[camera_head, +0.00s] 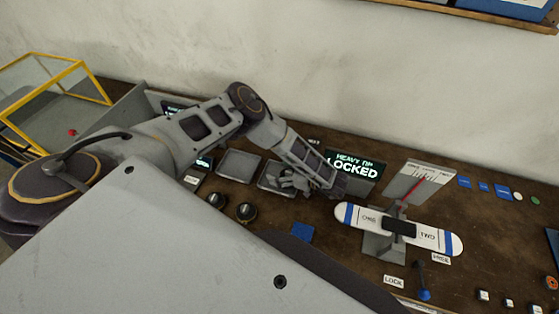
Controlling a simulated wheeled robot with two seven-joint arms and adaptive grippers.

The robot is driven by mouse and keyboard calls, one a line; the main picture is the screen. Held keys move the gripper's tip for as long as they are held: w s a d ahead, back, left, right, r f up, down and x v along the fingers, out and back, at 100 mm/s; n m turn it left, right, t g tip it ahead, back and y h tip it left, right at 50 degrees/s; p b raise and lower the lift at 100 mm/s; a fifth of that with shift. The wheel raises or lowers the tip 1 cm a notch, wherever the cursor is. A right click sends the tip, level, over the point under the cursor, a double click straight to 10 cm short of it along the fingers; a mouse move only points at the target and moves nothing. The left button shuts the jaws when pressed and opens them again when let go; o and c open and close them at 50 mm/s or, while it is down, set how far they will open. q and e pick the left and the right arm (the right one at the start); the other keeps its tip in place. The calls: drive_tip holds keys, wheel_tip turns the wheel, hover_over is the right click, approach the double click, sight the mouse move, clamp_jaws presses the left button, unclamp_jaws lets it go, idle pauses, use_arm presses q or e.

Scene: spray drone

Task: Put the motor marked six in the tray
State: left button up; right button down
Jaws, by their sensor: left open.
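Two small dark motors (246,211) stand side by side on the brown bench, left of centre; the other motor (217,200) is just to the left. I cannot read any number on them. Behind them are two shallow grey trays, a left tray (239,165) that looks empty and a right tray (265,183) partly covered by my gripper. My left gripper (287,182) is open over or beside the right tray, to the right of and beyond the motors. Whether anything lies under it is hidden. My right gripper is out of view.
A white and blue propeller bar (351,215) sits on a grey stand, right of my arm. Behind it are a sign reading LOCKED (356,169) and a gauge with a red needle (420,186). A blue-knobbed lever (424,294) stands in front. A yellow-framed case (84,72) is far left.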

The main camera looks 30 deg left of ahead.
use_arm(q)
drive_tip(key=shift+b+v, duration=0.65)
drive_tip(key=shift+v, duration=3.1)
